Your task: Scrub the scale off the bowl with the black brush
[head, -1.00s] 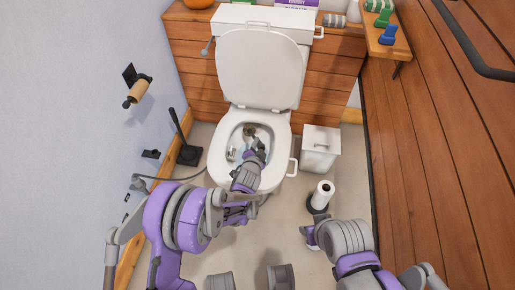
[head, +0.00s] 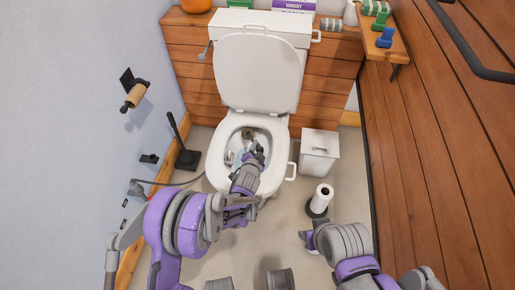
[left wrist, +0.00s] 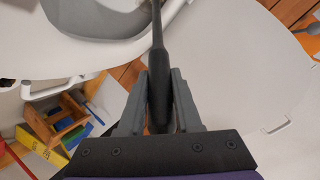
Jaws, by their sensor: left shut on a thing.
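The white toilet bowl (head: 215,170) stands in the middle of the head view with its lid up. A brownish patch (head: 248,132), which looks like scale, shows at the back inside the bowl. My left gripper (head: 256,156) reaches over the bowl's opening. In the left wrist view my left gripper (left wrist: 159,105) is shut on the handle of the black brush (left wrist: 158,60). The handle runs up towards the bowl (left wrist: 115,48). The brush head is too small and covered to make out clearly. My right gripper (head: 306,238) is low, right of the bowl; its fingers are unclear.
A white bin (head: 319,155) stands right of the bowl, with a paper roll on a stand (head: 321,197) in front of it. A black stick on a square base (head: 188,159) stands left. The wooden wall (head: 425,150) bounds the right side.

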